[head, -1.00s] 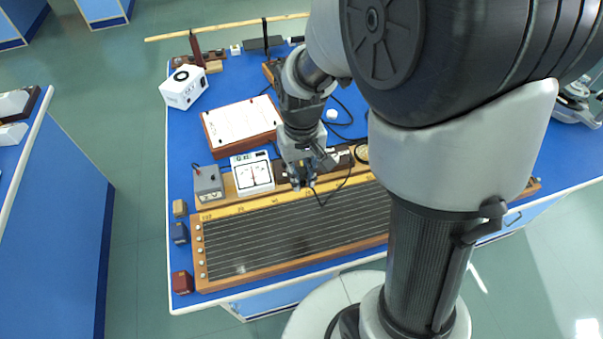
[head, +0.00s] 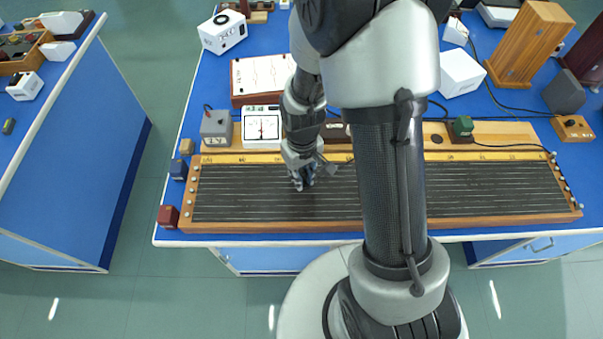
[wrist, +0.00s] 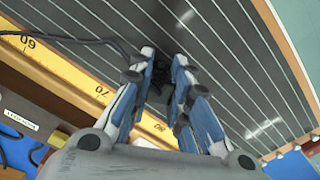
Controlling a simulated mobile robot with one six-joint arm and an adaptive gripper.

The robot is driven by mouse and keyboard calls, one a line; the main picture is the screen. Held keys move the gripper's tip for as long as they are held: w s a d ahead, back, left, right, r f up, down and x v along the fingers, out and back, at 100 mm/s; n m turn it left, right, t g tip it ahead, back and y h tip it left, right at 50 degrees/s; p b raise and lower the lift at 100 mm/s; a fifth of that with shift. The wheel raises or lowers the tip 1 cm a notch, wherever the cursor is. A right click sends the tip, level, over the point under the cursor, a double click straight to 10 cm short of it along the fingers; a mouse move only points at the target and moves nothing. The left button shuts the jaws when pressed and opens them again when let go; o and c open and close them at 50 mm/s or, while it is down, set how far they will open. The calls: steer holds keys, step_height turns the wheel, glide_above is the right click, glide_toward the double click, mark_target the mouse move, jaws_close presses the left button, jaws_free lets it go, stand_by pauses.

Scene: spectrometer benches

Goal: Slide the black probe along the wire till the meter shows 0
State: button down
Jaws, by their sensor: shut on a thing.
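My gripper (head: 302,184) is over the dark wire board (head: 240,208), left of its middle, in front of the yellow scale (head: 230,158). In the wrist view, the fingers of my gripper (wrist: 170,85) are shut on the black probe (wrist: 160,90), which is largely hidden between them. Its black cable (wrist: 65,40) runs left across the scale (wrist: 70,76). Several pale parallel wires (wrist: 235,60) run along the board. I cannot tell whether the tip touches a wire. The white meter (head: 262,126) stands behind the board; its needle looks near upright, but the reading is too small.
A grey box (head: 216,128) stands left of the meter. A red-brown block (head: 168,216) and other small blocks sit by the board's left end. A green-topped part (head: 461,127) is behind the board on the right. My arm hides part of the board's middle.

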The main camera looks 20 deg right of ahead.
mark_target(319, 184)
steer(key=shift+s+d, duration=0.2)
steer(key=shift+d, duration=0.45)
steer(key=shift+s+d, duration=0.25)
steer(key=shift+d, duration=0.45)
steer(key=shift+s+d, duration=0.2)
steer(key=shift+d, duration=0.45)
steer(key=shift+d, duration=0.1)
steer(key=shift+s+f, duration=0.25)
steer(key=shift+s, duration=0.05)
stand_by(2.8)
stand_by(0.5)
steer(key=c, duration=1.4)
jaws_free()
steer(key=shift+w, duration=0.2)
steer(key=shift+r, duration=0.1)
steer(key=shift+r, duration=0.1)
